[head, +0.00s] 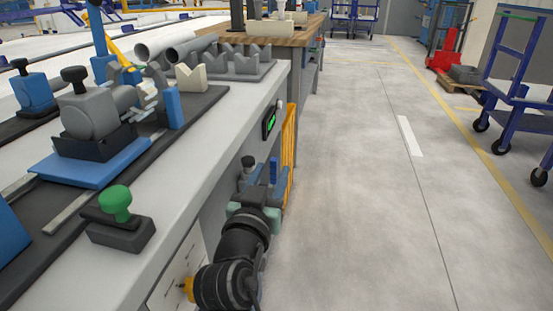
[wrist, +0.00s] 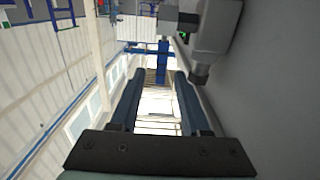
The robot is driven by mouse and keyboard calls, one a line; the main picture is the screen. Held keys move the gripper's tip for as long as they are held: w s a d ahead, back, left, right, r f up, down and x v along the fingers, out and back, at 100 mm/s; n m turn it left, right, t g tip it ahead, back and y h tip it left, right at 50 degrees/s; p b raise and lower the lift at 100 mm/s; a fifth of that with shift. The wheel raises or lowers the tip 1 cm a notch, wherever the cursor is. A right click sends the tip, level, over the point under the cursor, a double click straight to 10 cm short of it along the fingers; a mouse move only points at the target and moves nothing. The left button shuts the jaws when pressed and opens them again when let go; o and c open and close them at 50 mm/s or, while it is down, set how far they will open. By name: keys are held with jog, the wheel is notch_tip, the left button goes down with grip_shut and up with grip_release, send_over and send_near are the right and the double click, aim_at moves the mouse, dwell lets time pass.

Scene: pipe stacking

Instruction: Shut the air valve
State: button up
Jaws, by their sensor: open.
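My gripper (head: 268,176) is low at the front side of the workbench in the head view. In the wrist view my gripper (wrist: 158,76) has its two dark blue fingers apart, with nothing between them. A grey body with a dark round knob (wrist: 200,73) is just right of and above the right finger there. A small dark fitting (head: 248,162) shows beside my gripper in the head view, against the bench side. Either may belong to the air valve, but I cannot tell for sure. My wrist hides part of the bench side.
The bench (head: 215,110) carries a green push button (head: 116,202), a blue clamp fixture (head: 95,170) and grey pipes (head: 178,42). A small green display (head: 269,122) is on its side, near an orange panel (head: 291,140). The floor (head: 360,200) to the right is clear.

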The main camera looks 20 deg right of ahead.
jog(key=b+x, duration=0.1)
jog(key=x, duration=0.5)
jog(key=shift+w, duration=0.15)
jog(key=shift+d, duration=0.1)
grip_shut()
dwell(1.2)
